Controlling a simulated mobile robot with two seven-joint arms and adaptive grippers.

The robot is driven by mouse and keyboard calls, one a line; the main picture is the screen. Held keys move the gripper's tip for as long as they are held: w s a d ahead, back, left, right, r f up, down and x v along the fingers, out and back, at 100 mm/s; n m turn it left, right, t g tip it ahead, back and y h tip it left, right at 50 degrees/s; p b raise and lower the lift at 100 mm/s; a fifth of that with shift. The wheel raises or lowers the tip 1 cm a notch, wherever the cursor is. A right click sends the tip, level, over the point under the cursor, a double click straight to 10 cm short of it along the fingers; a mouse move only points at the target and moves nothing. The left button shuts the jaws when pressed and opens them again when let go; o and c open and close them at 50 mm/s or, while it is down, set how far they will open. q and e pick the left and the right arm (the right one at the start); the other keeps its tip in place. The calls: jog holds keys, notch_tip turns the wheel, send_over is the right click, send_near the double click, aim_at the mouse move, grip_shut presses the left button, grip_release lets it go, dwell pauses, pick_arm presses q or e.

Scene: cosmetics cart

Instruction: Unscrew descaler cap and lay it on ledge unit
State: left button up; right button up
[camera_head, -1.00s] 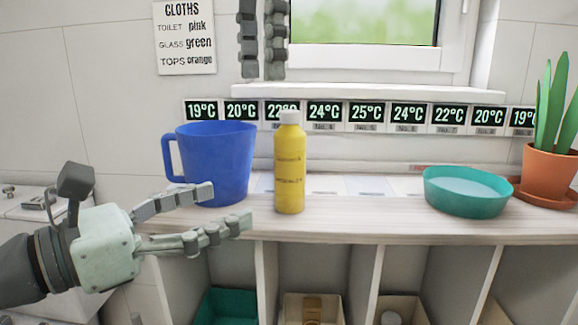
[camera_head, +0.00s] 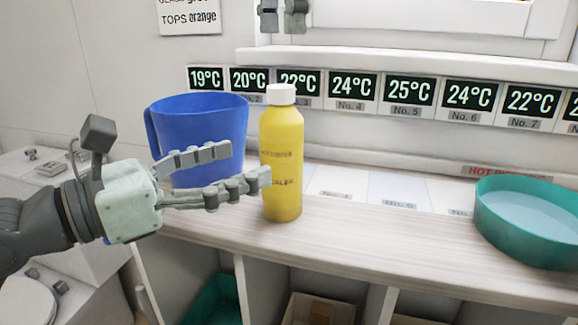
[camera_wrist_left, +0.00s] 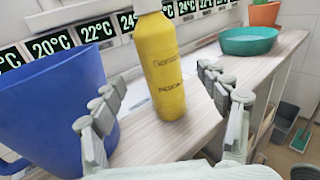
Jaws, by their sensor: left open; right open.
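The yellow descaler bottle (camera_head: 281,160) stands upright on the ledge unit (camera_head: 350,222), with its white cap (camera_head: 281,94) on top. In the left wrist view the bottle (camera_wrist_left: 160,65) stands ahead, between the lines of the two fingers. My left gripper (camera_head: 250,165) is open and empty, its fingers pointing at the bottle's left side at about mid-height. In the head view the lower fingertip overlaps the bottle's edge; I cannot tell if it touches. My right gripper (camera_head: 283,12) is open above the cap, cut off by the top edge of the picture.
A blue jug (camera_head: 198,135) stands left of the bottle, just behind my left fingers. A teal bowl (camera_head: 525,225) of water is at the right. Temperature cards (camera_head: 352,87) line the wall behind. The ledge between bottle and bowl is mostly clear. Open compartments are below.

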aim_at(264, 155)
pick_arm(q)
jog(key=x, duration=0.7)
jog(key=shift+w+d, duration=0.2)
pick_arm(e)
jog(key=shift+s, duration=0.1)
jog(key=shift+a, duration=0.1)
pick_arm(q)
grip_shut()
dwell(0.4)
pick_arm(e)
jog(key=shift+f, duration=4)
jog(key=shift+c, duration=0.3)
